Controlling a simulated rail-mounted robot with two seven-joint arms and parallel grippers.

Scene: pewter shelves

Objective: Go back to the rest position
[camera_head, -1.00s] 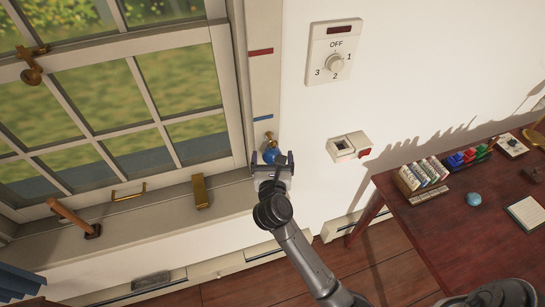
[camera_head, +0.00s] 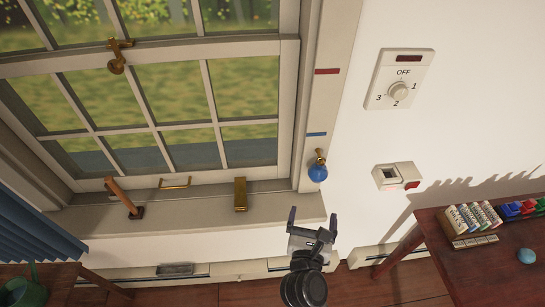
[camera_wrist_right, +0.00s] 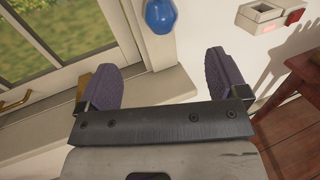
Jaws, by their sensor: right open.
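My right gripper (camera_head: 313,222) is open and empty, in front of the wall below the window's right corner. Its two purple-grey fingers stand wide apart in the right wrist view (camera_wrist_right: 172,80), with nothing between them. A blue ball (camera_head: 318,173) hangs from a brass fitting on the window frame, a little above the gripper and apart from it. The ball also shows at the top of the right wrist view (camera_wrist_right: 160,16). My left gripper is in neither view.
The window sill (camera_head: 190,217) holds a brass block (camera_head: 240,194) and a wooden-handled lever (camera_head: 124,197). A dial panel (camera_head: 399,80) and a small switch box (camera_head: 397,176) are on the wall. A dark red desk (camera_head: 480,262) with several books stands at right. A blue slatted thing (camera_head: 35,230) is at lower left.

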